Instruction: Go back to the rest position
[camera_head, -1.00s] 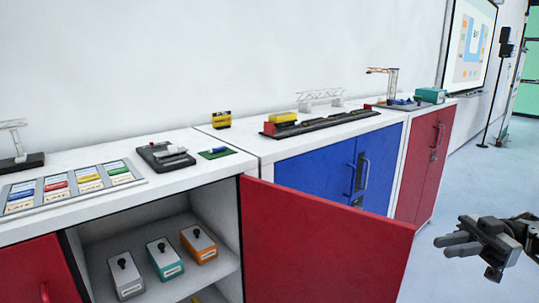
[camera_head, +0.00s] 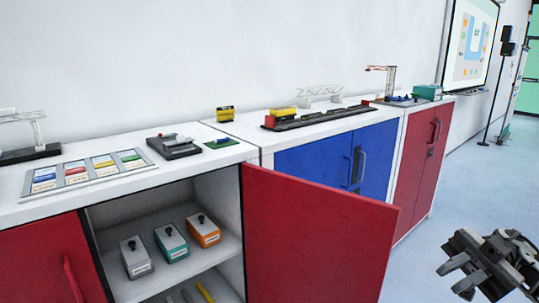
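My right gripper (camera_head: 456,278) is at the lower right of the head view, over the pale blue floor and to the right of the open red door. Its two fingers point left with a gap between them, and nothing shows between them. My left gripper is not in view. The open red cabinet door (camera_head: 312,240) stands out from the white counter. Inside the cabinet, a grey box (camera_head: 136,258), a teal box (camera_head: 171,243) and an orange box (camera_head: 203,231), each with a black knob, stand on a shelf.
On the white counter are a left gantry crane (camera_head: 38,132), a tray of coloured cards (camera_head: 90,171), a grey device (camera_head: 174,146), a track with a yellow-topped red wagon (camera_head: 281,117) and a far crane (camera_head: 389,82). Floor (camera_head: 445,205) is clear right of the cabinets.

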